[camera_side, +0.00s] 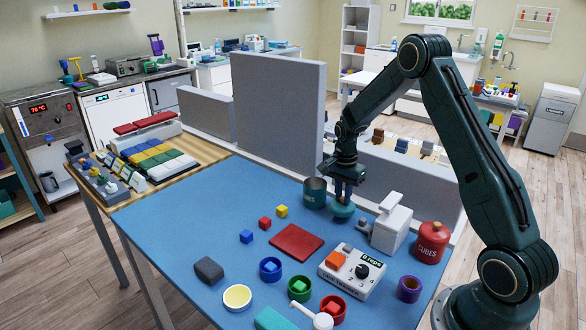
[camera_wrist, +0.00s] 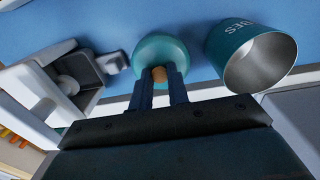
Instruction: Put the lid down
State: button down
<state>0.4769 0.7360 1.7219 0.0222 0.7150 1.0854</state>
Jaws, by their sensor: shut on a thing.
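My gripper (camera_side: 343,196) is shut on the knob of a teal lid (camera_side: 342,210), at the back right of the blue table. In the wrist view the two fingers of my gripper (camera_wrist: 160,75) close on a tan knob at the middle of the lid (camera_wrist: 150,50). The lid is low over the table; whether it touches the surface I cannot tell. An open teal canister (camera_side: 315,194) stands just left of the lid. In the wrist view the canister (camera_wrist: 250,55) is apart from the lid, its inside looks empty and part of its lettering shows.
A white device (camera_side: 392,225) stands close to the right of the lid, with a red lidded canister (camera_side: 431,243) beyond it. Grey upright panels (camera_side: 279,105) rise behind. Small cubes, a red mat (camera_side: 297,243) and a timer box (camera_side: 351,272) lie in front. The left table middle is clear.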

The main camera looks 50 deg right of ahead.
aim_at(342, 197)
jog(key=shift+f, duration=2.15)
jog(key=shift+f, duration=0.15)
jog(key=c, duration=1.3)
grip_release()
jog(key=shift+c, duration=0.2)
jog(key=r, duration=1.2)
jog(key=shift+w+r, duration=0.2)
